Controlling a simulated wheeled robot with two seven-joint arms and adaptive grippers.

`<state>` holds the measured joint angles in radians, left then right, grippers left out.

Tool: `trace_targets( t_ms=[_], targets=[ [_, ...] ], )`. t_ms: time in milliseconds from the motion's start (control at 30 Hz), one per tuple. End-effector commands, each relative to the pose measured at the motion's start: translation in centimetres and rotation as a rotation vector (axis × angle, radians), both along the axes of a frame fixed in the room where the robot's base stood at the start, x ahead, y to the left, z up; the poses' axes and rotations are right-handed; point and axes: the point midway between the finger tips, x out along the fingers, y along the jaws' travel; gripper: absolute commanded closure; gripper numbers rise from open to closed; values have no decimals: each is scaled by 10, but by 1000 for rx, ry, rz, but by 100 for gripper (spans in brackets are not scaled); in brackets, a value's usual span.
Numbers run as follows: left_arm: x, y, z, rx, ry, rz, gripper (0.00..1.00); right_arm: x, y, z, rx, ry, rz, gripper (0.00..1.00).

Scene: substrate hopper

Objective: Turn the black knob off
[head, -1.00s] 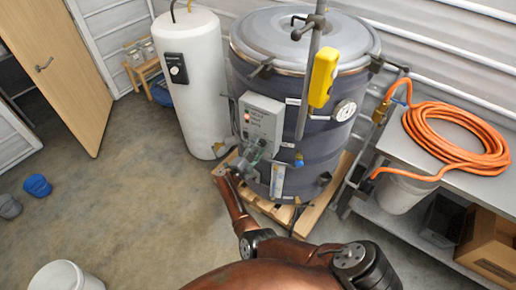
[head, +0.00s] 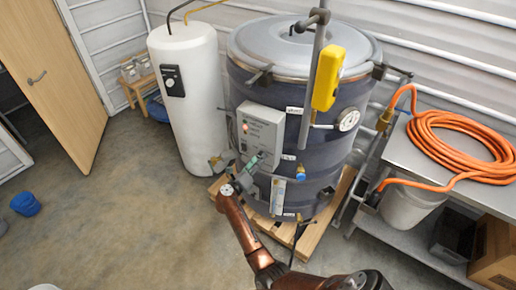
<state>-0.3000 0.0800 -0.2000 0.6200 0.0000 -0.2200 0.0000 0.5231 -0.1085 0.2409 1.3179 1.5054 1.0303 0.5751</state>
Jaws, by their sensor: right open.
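A light grey control box (head: 259,130) with a lit red lamp is mounted on the front of the big dark drum (head: 330,158). A black knob is not clearly visible on it; the box's lower part is partly covered by my gripper. My right gripper (head: 254,161) is open, with its fingertips at the lower edge of the box; whether they touch it I cannot tell. A black panel (head: 173,80) with a small pale dial is on the white tank (head: 190,110) to the left. My left gripper is not in view.
The drum stands on a wooden pallet (head: 318,232). A yellow pendant (head: 328,78) and a grey pipe hang in front of it. A metal table (head: 400,150) with a coiled orange hose (head: 440,130) is at right. The floor at left is mostly open.

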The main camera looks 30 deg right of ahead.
Motion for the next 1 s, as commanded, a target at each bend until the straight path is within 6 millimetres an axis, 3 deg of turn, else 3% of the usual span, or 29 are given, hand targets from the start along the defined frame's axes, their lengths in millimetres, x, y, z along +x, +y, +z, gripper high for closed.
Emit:
trace_targets(
  t_ms=[33, 367, 833, 1000],
  targets=[
    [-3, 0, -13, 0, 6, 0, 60, 0, -2, -7, 33, -68, -1, 53],
    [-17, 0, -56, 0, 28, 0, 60, 0, -3, -5, 268, -506, 2, 53],
    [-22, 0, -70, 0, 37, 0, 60, -1, -1, 1, 409, -758, 1, 53],
    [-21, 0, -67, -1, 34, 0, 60, -13, 22, 1, 413, -754, -1, 53]
  ],
)
